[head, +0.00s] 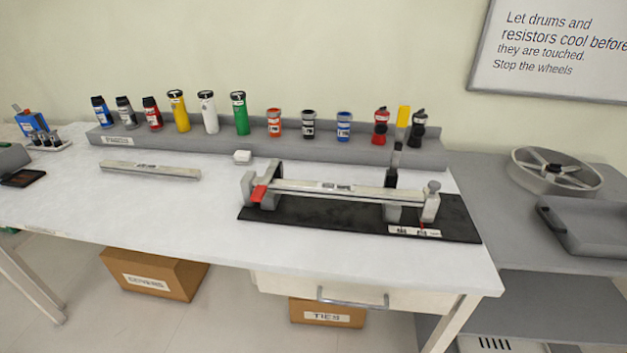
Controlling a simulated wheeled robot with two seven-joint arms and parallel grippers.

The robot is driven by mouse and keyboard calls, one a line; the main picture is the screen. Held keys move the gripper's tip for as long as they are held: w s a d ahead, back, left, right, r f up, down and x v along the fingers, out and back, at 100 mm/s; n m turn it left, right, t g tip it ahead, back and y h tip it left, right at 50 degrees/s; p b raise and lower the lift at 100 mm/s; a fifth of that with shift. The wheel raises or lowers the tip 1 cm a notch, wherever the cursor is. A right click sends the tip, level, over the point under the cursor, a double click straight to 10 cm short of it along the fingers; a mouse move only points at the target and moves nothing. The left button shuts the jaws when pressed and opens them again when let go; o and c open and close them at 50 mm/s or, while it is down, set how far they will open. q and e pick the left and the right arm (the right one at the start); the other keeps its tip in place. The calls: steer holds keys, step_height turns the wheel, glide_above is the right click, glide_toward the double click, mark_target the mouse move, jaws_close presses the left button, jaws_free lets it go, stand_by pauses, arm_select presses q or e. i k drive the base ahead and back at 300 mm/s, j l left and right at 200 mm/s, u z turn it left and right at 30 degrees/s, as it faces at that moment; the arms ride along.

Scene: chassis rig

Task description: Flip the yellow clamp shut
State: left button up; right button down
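The yellow clamp (403,116) stands at the right part of the chassis rig. Its yellow handle points up on a dark lever (396,160), so the clamp is open, standing nearly upright. The rig has a black base plate (330,220) with a long grey rail (345,191) lying across its supports. A red clamp handle (258,193) is folded low at the rig's left end. Neither of my grippers is in view.
Behind the rig, a grey rack (250,148) holds several coloured bottles and canisters. A wheel (556,170) and grey tray (590,228) are at right.

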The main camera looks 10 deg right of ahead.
mark_target(402, 123)
steer(key=i+l, duration=0.1)
steer(key=l, duration=1.4)
steer(key=i+l, duration=0.15)
steer(key=l, duration=0.65)
